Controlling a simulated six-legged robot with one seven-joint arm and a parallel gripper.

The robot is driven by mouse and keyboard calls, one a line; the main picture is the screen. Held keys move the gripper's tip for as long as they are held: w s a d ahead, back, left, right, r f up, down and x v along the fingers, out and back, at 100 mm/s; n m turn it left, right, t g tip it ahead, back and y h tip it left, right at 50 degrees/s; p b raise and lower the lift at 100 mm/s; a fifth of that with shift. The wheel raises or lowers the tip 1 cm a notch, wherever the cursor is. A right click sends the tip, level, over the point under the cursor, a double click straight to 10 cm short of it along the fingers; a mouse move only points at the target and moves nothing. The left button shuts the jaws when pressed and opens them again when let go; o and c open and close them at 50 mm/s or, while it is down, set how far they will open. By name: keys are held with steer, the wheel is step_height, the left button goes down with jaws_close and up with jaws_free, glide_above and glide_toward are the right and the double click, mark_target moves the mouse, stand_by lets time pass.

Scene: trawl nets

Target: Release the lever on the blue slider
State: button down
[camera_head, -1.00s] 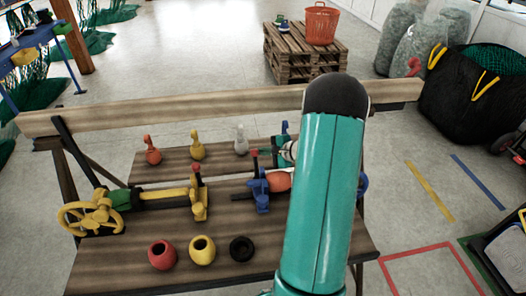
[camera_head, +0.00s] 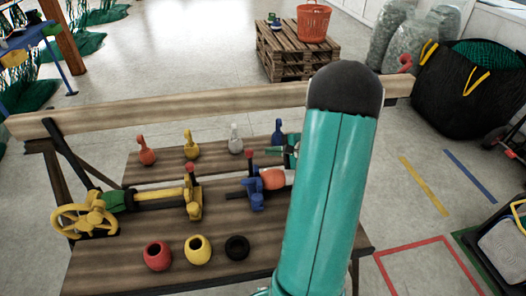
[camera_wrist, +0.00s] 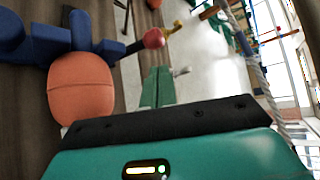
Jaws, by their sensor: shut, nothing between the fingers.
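The blue slider (camera_head: 257,195) sits on a rod on the bench. Its lever with a red knob (camera_head: 250,155) stands up from it, beside an orange float (camera_head: 272,179). In the wrist view the blue slider (camera_wrist: 45,38), red knob (camera_wrist: 153,38) and orange float (camera_wrist: 82,86) lie close, turned sideways. My gripper (camera_wrist: 168,78) is shut and empty, its green finger below the knob in the picture, with a visible gap. In the head view my teal arm hides most of the gripper and the slider's right side.
A yellow slider (camera_head: 193,196) with a red-knobbed lever and a yellow handwheel (camera_head: 84,214) are at left. Red (camera_head: 157,256), yellow (camera_head: 198,249) and black (camera_head: 237,248) rings lie in front. Several pin-shaped pieces stand behind, including a blue one (camera_head: 278,131). A wooden beam (camera_head: 170,108) runs behind.

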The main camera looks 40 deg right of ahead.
steer(key=shift+s+d+r, duration=0.1)
steer(key=shift+s+r, duration=0.15)
steer(key=shift+s, duration=0.3)
